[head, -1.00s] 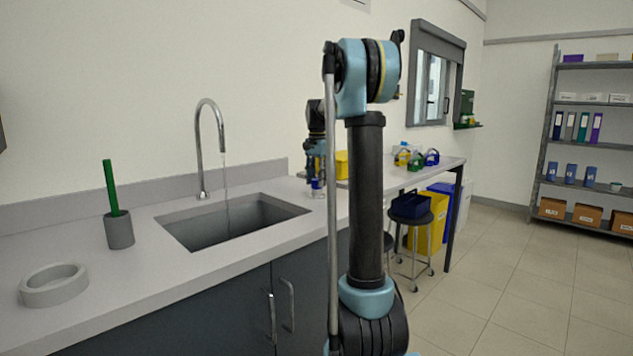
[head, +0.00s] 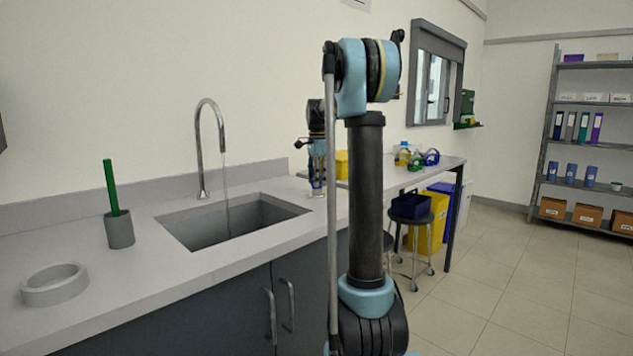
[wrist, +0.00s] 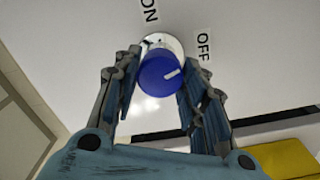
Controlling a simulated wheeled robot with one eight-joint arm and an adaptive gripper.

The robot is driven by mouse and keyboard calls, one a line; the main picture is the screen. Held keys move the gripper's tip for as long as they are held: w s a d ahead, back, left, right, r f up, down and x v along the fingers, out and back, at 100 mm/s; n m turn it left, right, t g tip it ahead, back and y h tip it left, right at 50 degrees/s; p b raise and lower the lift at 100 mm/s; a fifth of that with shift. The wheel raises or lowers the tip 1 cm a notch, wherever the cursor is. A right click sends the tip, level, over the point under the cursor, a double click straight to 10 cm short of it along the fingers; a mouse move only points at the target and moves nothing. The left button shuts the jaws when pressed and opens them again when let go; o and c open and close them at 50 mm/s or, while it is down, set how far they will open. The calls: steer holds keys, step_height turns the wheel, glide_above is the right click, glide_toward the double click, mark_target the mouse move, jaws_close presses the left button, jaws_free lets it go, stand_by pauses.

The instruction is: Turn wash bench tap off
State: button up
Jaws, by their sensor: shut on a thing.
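The tap knob (wrist: 158,76) is blue with a white pointer line, on a round pale base. In the wrist view it sits between the fingers of my gripper (wrist: 156,85), which is shut on it. The pointer line slants up to the right, roughly toward the OFF label (wrist: 203,46); the ON label (wrist: 150,10) is at the top. In the head view my gripper (head: 317,184) is low over the counter right of the sink, partly beside my own arm. The curved metal spout (head: 200,150) stands behind the sink, and a thin water stream (head: 227,185) shows below its tip.
The sink (head: 235,220) is set in the grey counter (head: 150,285). A cup with a green stick (head: 119,228) and a pale ring-shaped dish (head: 54,285) stand on the left. A yellow object (head: 342,164) is behind my gripper, and a stool (head: 411,225) is to the right.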

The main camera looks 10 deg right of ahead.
steer(key=shift+w+m, duration=0.15)
steer(key=shift+m, duration=1.75)
steer(key=o, duration=1.1)
step_height(320, 180, up, 12)
steer(key=shift+f, duration=0.1)
